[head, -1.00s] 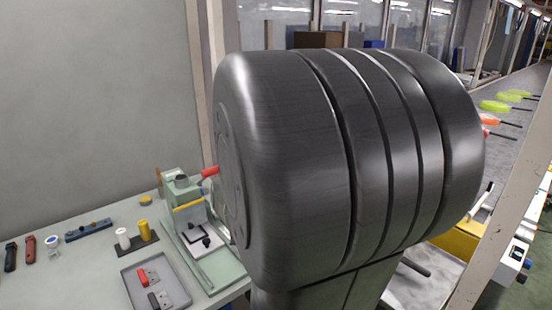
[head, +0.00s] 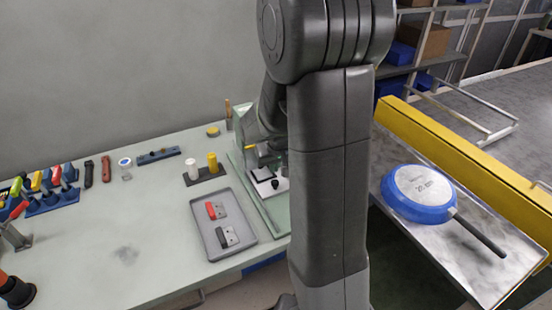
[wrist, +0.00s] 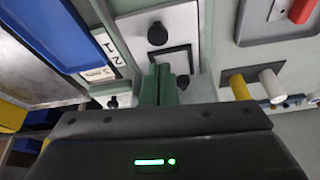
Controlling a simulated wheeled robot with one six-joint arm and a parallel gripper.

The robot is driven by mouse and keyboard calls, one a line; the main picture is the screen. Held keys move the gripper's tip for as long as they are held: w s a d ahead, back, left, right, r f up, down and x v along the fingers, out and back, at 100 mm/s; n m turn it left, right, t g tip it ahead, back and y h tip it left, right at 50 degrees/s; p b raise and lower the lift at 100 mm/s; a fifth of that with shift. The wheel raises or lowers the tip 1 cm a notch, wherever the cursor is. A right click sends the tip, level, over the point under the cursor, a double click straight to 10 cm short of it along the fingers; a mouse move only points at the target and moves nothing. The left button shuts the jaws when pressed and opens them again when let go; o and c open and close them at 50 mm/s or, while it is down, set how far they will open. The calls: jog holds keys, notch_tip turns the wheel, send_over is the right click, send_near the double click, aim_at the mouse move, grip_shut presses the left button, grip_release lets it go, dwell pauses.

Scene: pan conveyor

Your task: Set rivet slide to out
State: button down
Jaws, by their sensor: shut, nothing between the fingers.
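The rivet station is a pale green fixture (head: 246,185) at the right end of the bench, partly hidden behind my arm in the head view. It carries a white plate with a black square frame (head: 264,172) and a black knob (head: 276,184). I cannot tell for sure which part is the rivet slide. In the wrist view the black knob (wrist: 157,33) and the frame (wrist: 170,58) lie just beyond my fingertips. My gripper (wrist: 164,72) is shut and empty, its green fingers together over the fixture. Whether they touch it I cannot tell.
A grey tray (head: 220,252) with red and black handles lies left of the fixture. Behind it, a dark stand holds white and yellow pegs (head: 212,160). A blue pan (head: 419,192) lies on the metal surface right of my arm. A labelled white card (wrist: 98,73) shows beside the fixture.

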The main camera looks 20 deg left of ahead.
jog(key=shift+x, duration=1.9)
jog(key=shift+s, duration=0.1)
jog(key=s+d, duration=0.2)
jog(key=d, duration=0.1)
jog(key=s+d+b, duration=0.1)
jog(key=s+d, duration=0.2)
jog(key=s+d+b, duration=0.1)
jog(key=s+d, duration=0.2)
jog(key=shift+d, duration=0.15)
